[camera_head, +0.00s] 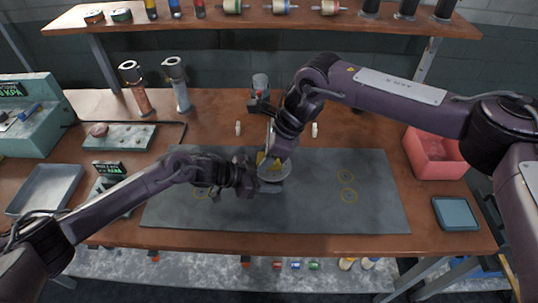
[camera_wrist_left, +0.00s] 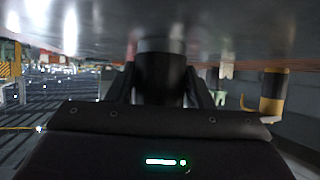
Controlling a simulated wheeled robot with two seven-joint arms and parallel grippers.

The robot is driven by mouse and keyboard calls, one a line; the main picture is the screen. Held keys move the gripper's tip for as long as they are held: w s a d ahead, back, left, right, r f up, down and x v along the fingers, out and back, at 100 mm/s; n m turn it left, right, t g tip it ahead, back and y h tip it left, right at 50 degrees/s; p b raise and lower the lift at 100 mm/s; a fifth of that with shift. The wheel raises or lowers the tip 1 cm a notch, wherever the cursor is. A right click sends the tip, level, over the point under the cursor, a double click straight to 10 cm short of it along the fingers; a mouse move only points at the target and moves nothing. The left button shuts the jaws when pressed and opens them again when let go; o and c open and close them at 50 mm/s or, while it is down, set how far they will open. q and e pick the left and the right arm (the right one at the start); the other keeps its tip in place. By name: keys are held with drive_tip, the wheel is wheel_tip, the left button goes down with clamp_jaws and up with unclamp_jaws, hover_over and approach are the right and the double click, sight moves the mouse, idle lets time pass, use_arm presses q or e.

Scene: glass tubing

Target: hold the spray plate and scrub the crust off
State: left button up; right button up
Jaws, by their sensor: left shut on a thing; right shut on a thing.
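The spray plate (camera_head: 272,186) is a grey piece above the middle of the dark mat, mostly hidden by my two grippers. My left gripper (camera_head: 258,180) comes in from the left and is shut on the plate at its near left side. In the left wrist view a wide grey surface, likely the plate's underside (camera_wrist_left: 90,22), fills the top, with the dark fingers (camera_wrist_left: 165,75) against it. My right gripper (camera_head: 270,150) points down over the plate and is shut on a scrubbing tool with a yellow part (camera_head: 262,158). I cannot make out the crust or whether the tool touches it.
The dark mat (camera_head: 320,205) has yellow rings and free room at right. A red bin (camera_head: 434,155) and a blue-grey pad (camera_head: 455,213) stand at right. A grey tray (camera_head: 45,188) and scale (camera_head: 108,180) lie at left. Two tubes (camera_head: 177,85) stand behind.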

sight(287, 164)
drive_tip(key=shift+s+d+r, duration=0.1)
drive_tip(key=shift+d, duration=0.2)
drive_tip(key=shift+w+d, duration=0.2)
drive_tip(key=shift+d, duration=1.1)
drive_tip(key=shift+w+d, duration=0.15)
drive_tip(key=shift+d, duration=1.1)
drive_tip(key=shift+a+r, duration=0.1)
drive_tip(key=shift+r, duration=2.95)
wheel_tip(287, 164, up, 3)
drive_tip(key=shift+a, duration=0.1)
drive_tip(key=shift+f, duration=0.1)
